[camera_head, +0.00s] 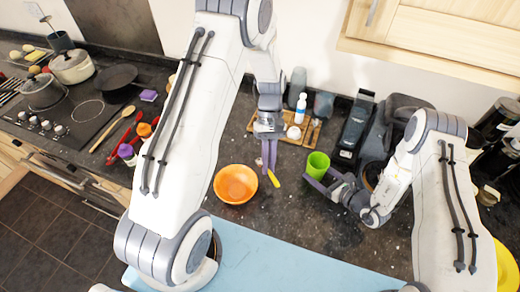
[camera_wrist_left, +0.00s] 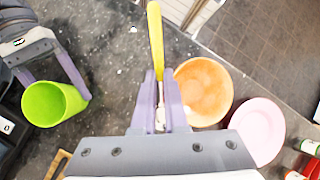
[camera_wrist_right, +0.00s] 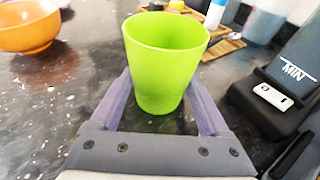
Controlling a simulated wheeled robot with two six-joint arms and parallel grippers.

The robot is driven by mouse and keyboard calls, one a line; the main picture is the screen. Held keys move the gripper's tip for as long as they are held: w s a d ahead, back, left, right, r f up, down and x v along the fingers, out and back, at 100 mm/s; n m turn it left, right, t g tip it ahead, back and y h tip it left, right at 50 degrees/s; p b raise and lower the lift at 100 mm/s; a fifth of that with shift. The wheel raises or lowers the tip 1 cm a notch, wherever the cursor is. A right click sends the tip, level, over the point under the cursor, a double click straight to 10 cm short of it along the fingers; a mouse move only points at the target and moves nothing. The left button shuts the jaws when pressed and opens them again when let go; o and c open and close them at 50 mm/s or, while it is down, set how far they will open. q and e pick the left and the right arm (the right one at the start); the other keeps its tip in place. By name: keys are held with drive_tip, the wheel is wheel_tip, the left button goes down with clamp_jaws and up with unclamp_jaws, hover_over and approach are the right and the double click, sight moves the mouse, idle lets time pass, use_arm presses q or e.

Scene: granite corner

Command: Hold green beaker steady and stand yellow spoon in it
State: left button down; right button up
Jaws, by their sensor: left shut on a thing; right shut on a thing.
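The green beaker (camera_head: 318,164) stands upright on the dark granite counter. My right gripper (camera_head: 310,177) is shut on it, with one finger on each side, as the right wrist view shows the beaker (camera_wrist_right: 165,65) between the fingers. The yellow spoon (camera_head: 274,179) is in my left gripper (camera_head: 268,168), to the left of the beaker and apart from it. In the left wrist view the spoon (camera_wrist_left: 156,50) has its yellow handle pointing away from the gripper, and its pale metal end sits between the fingers. The beaker (camera_wrist_left: 55,103) is at left there.
An orange bowl (camera_head: 236,184) stands left of my left gripper, with a pink bowl (camera_wrist_left: 258,130) beside it in the left wrist view. A wooden tray (camera_head: 284,137) with small items lies behind. A black device (camera_head: 357,122) stands behind the beaker. Counter in front of the beaker is clear.

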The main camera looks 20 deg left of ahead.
use_arm(q)
drive_tip(key=d+r+n+g+h, duration=0.2)
drive_tip(key=d+n+h, duration=0.1)
drive_tip(key=d+h, duration=0.2)
wheel_tip(320, 180, up, 9)
drive_tip(key=n+t+h, duration=0.4)
drive_tip(key=n+h, duration=0.1)
drive_tip(key=h, duration=0.5)
hover_over(316, 169)
drive_tip(key=w+a, duration=0.2)
drive_tip(key=w, duration=0.1)
wheel_tip(316, 169, down, 12)
drive_tip(key=shift+w+n+h, duration=0.3)
drive_tip(key=shift+w, duration=0.05)
drive_tip(key=shift+f, duration=0.1)
drive_tip(key=c, duration=0.9)
unclamp_jaws()
